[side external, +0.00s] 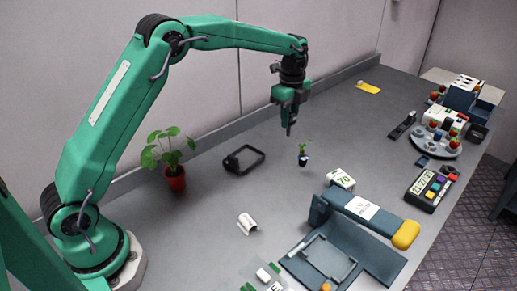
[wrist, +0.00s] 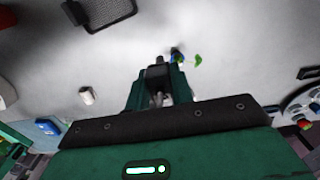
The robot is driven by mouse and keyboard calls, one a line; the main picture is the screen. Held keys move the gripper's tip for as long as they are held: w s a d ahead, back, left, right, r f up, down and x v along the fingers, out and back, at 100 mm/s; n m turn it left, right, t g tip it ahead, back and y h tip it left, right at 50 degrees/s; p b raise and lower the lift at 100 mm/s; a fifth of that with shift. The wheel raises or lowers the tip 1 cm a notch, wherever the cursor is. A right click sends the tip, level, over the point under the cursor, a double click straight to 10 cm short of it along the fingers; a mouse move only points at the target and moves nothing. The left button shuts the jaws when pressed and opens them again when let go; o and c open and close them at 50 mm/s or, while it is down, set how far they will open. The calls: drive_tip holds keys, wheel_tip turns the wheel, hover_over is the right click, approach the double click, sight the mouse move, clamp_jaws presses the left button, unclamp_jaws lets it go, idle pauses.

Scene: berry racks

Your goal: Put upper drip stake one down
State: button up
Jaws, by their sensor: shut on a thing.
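My gripper (side external: 289,130) hangs above the middle of the grey bench, pointing down, with its green jaws shut. In the wrist view the gripper (wrist: 160,75) has a small dark piece between and beyond its fingertips. I take this as the drip stake (wrist: 159,60); its shape and lower end are too small and dark to make out. A small seedling in a dark and white pot (side external: 303,160) is just right of and below the gripper in the side view. Its green leaf (wrist: 198,60) shows right of the fingertips in the wrist view.
A red potted plant (side external: 175,180) and a black-framed tray (side external: 244,160) are at left. A white block marked 70 (side external: 341,179) and a blue-grey fixture (side external: 385,262) are in front. A round rack (side external: 437,147) and a keypad (side external: 427,190) are at right.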

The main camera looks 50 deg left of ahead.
drive_tip(key=w+a+f, duration=0.4)
drive_tip(key=a+f, duration=0.2)
drive_tip(key=a, duration=0.3)
drive_tip(key=shift+a+f, duration=0.15)
drive_tip(key=shift+a, duration=0.2)
drive_tip(key=shift+f, duration=2.05)
drive_tip(key=shift+f, duration=0.1)
drive_tip(key=o, duration=1)
drive_tip(key=shift+c, duration=0.2)
